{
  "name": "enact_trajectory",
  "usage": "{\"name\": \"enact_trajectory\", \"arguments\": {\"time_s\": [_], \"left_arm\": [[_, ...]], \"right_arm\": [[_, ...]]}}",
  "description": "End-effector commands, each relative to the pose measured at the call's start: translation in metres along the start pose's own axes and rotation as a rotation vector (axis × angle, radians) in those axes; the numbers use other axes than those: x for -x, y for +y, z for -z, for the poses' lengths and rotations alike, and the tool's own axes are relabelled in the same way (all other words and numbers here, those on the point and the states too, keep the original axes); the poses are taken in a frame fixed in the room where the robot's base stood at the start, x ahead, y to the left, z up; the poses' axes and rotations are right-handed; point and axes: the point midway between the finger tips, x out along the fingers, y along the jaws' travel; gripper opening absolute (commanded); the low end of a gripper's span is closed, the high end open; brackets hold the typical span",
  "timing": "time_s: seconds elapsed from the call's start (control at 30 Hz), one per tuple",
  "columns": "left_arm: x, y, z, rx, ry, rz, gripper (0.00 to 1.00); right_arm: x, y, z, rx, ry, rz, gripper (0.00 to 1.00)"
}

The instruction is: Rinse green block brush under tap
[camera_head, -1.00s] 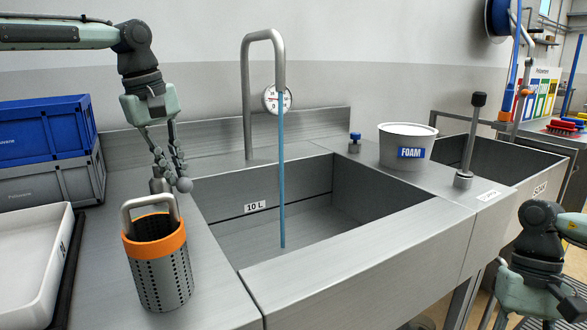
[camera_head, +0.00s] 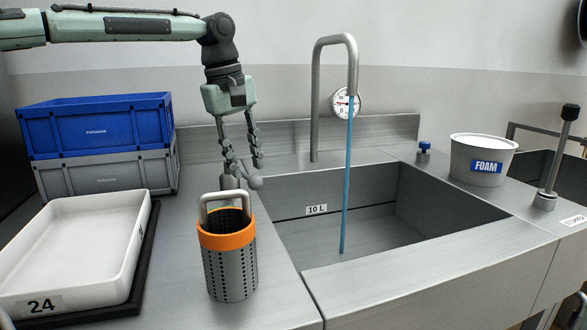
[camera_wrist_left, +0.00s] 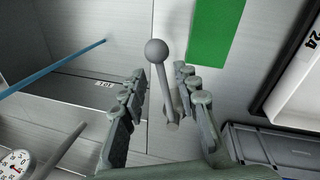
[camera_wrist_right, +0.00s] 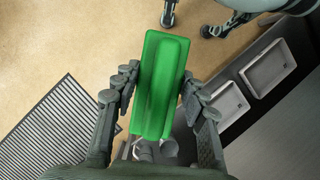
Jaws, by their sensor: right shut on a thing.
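The green block brush (camera_wrist_right: 163,85) is between the fingers of my right gripper (camera_wrist_right: 158,75), which is shut on it, above the floor. The tap (camera_head: 335,42) stands behind the sink (camera_head: 375,210), and a thin blue stream (camera_head: 347,170) falls from it into the basin. My left gripper (camera_head: 243,165) is open at the ball-ended lever (camera_head: 255,183) beside the sink. In the left wrist view the lever (camera_wrist_left: 155,48) rises between the spread fingers. The right gripper is outside the head view, apart from the stream.
A perforated basket with an orange rim (camera_head: 228,242) stands on the front counter. A white tray (camera_head: 140,215), stacked blue (camera_head: 95,130) and grey (camera_head: 105,175) crates are at left. A gauge (camera_head: 345,104) is behind the tap.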

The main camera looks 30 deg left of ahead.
Motion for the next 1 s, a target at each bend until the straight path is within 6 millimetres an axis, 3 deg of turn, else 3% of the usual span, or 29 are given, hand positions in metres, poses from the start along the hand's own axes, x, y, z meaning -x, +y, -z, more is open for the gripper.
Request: {"name": "enact_trajectory", "arguments": {"time_s": [0.2,0.43,0.63,1.0], "left_arm": [[0.049,0.001,0.000,-0.001,0.003,-0.004,0.31],[0.089,0.001,-0.001,-0.002,0.001,0.000,0.31],[0.102,0.000,-0.002,-0.002,-0.002,0.001,0.31],[0.103,0.000,-0.002,-0.002,-0.002,0.001,0.31]], "right_arm": [[0.000,0.000,0.000,0.000,0.000,0.000,0.15],[0.000,0.000,0.000,0.000,0.000,0.000,0.15],[0.000,0.000,0.000,0.000,0.000,0.000,0.15],[0.000,0.000,0.000,0.000,0.000,0.000,0.15]]}}
